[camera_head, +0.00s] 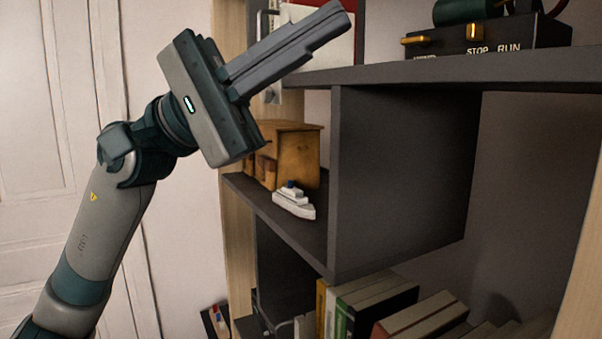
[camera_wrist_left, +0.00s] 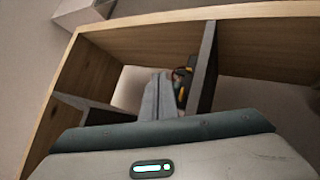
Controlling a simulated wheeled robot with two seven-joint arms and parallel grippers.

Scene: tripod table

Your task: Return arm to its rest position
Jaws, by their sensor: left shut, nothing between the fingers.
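My left arm (camera_head: 112,215) comes in from the lower left in the head view and is raised in front of the shelf unit. My left gripper (camera_head: 338,22) is shut and empty, its fingers pointing up and to the right, near the upper shelf's left end. In the left wrist view its fingers (camera_wrist_left: 158,97) lie together, with the shelf unit beyond them. My right gripper is in neither view.
The dark shelf unit (camera_head: 400,170) fills the right side. It holds a wooden box (camera_head: 297,152), a small white toy ship (camera_head: 293,201), several books (camera_head: 375,305) and a black device marked STOP RUN (camera_head: 490,37). A white panelled door (camera_head: 40,120) stands at left.

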